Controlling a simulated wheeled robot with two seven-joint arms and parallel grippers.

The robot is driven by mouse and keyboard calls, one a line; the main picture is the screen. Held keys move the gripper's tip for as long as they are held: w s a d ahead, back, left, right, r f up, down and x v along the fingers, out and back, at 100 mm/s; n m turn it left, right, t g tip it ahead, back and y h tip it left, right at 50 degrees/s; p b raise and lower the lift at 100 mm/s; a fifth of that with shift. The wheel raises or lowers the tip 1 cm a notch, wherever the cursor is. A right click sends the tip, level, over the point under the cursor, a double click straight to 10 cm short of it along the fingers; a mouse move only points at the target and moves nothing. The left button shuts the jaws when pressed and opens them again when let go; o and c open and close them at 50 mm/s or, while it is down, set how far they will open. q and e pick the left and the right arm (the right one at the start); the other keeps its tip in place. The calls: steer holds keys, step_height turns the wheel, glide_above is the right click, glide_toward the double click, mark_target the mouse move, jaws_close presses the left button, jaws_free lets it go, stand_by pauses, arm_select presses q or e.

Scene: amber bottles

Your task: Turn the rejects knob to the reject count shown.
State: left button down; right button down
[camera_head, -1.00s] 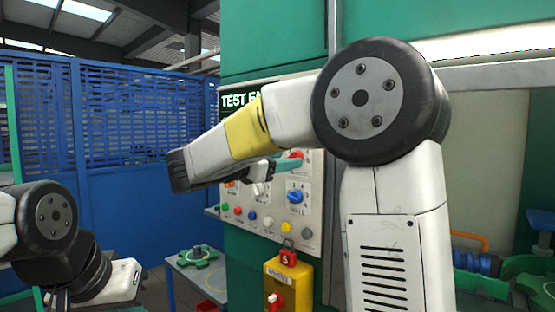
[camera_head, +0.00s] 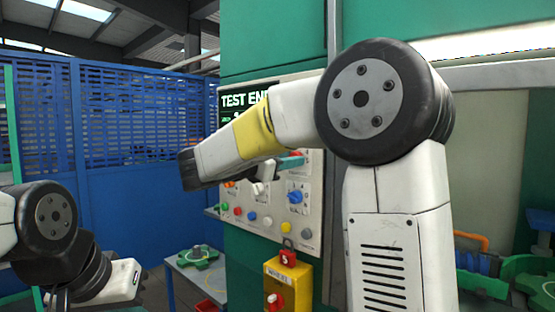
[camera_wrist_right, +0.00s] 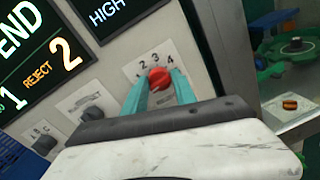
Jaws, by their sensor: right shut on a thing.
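The red rejects knob (camera_wrist_right: 159,78) sits on a pale plate with the numbers 1 to 4 around its upper side. The teal fingers of my right gripper (camera_wrist_right: 160,84) are shut on it, one on each side. Which number the knob points at I cannot tell. The display (camera_wrist_right: 42,62) reads REJECT 2 in orange. In the head view my right gripper (camera_head: 291,161) reaches the upper right of the control panel (camera_head: 315,215), and my forearm covers part of the panel and display. My left arm shows at lower left, but its gripper is out of view.
Below the held knob is a blue knob (camera_head: 296,197), with a row of coloured buttons to its left. A yellow box (camera_head: 288,283) with a red knob hangs under the panel. A table with a green handwheel (camera_head: 197,256) stands at left, before a blue mesh fence (camera_head: 140,130).

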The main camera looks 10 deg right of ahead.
steer(key=shift+m, duration=0.3)
steer(key=shift+s+r+m+y, duration=0.1)
steer(key=shift+m+y, duration=0.2)
steer(key=shift+m, duration=3.25)
steer(key=shift+r+m+y, duration=0.1)
steer(key=shift+m+y, duration=0.2)
steer(key=shift+m, duration=3.25)
steer(key=c, duration=1)
jaws_free()
steer(key=shift+f, duration=0.15)
steer(key=shift+c, duration=0.2)
